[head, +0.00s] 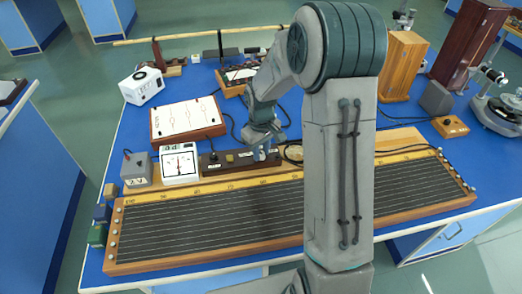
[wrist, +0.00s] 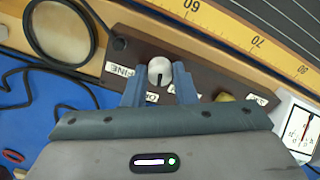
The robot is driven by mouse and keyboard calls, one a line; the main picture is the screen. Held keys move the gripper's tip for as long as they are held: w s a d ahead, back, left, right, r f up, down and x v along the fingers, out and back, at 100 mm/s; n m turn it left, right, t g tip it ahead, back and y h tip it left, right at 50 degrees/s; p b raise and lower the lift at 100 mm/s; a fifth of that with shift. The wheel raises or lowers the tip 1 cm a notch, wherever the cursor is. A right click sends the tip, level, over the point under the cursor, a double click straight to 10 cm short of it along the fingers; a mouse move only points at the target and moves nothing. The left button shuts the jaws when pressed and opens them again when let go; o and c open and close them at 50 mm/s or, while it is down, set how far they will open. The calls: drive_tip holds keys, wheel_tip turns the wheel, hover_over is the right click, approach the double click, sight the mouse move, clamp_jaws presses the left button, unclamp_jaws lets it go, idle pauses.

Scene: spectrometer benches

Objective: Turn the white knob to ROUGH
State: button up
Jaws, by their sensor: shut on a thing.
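The white knob (wrist: 159,68) sits on a dark brown switch box (wrist: 122,47), which also shows in the head view (head: 213,168). My gripper (wrist: 158,82) has its blue fingers on either side of the knob and is shut on it. The knob's black pointer line faces toward the gripper body, toward a white label between the fingers that is partly hidden. A FINE label (wrist: 121,70) lies left of the knob, and another label lies to the right, partly covered by a finger. In the head view my gripper (head: 264,153) is over the box's right part and hides most of the knob.
A brass button (wrist: 225,97) and a white meter (wrist: 296,125) stand right of the knob in the wrist view. A long wire board (head: 230,215) lies in front of the box. A black cable (wrist: 62,30) loops beside the box. A white paper board (head: 187,118) lies behind.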

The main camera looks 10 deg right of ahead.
sight(261, 153)
drive_tip(key=n, duration=0.4)
drive_tip(key=shift+n, duration=0.3)
drive_tip(key=n+p, duration=0.1)
drive_tip(key=n, duration=0.3)
drive_tip(key=shift+w, duration=0.1)
drive_tip(key=shift+n, duration=0.3)
drive_tip(key=o, duration=1)
drive_tip(key=shift+r, duration=0.1)
wheel_tip(261, 153, up, 14)
